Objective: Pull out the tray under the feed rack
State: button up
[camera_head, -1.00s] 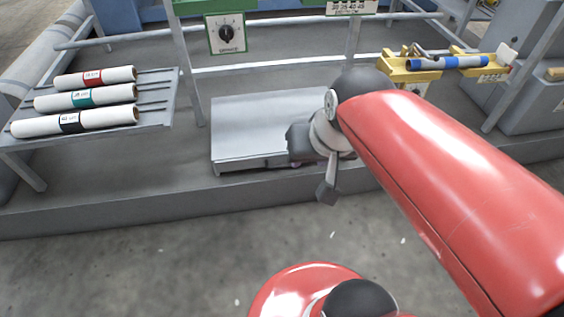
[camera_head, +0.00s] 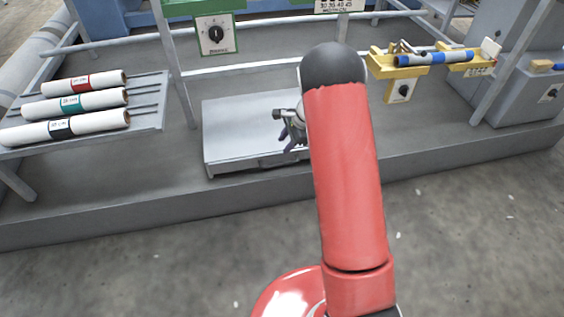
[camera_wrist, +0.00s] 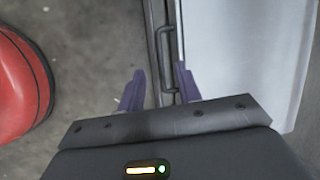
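A flat light-grey tray-like unit (camera_head: 240,122) sits on the press's low base in the middle of the head view. Its pale top also shows in the wrist view (camera_wrist: 245,60), on the right. A dark bar handle (camera_wrist: 160,45) runs along its front edge. My gripper (camera_wrist: 160,70) is open, with two purple fingers. The handle lies between the fingertips in the picture, closer to the right one; I cannot tell whether they touch. In the head view my gripper (camera_head: 291,135) is at the unit's front right, partly hidden by my red arm.
A slanted rack (camera_head: 150,95) with labelled white rolls (camera_head: 85,102) stands at left. A yellow holder (camera_head: 410,68) with a blue roller is at right. A dial (camera_head: 216,35) hangs above the unit.

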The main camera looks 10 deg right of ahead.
jog(key=m, duration=0.1)
send_near(279, 165)
jog(key=x, duration=0.8)
jog(key=shift+w+a+r, duration=0.15)
jog(key=shift+w+a, duration=0.05)
jog(key=shift+a, duration=0.15)
jog(key=shift+c, duration=0.4)
grip_shut()
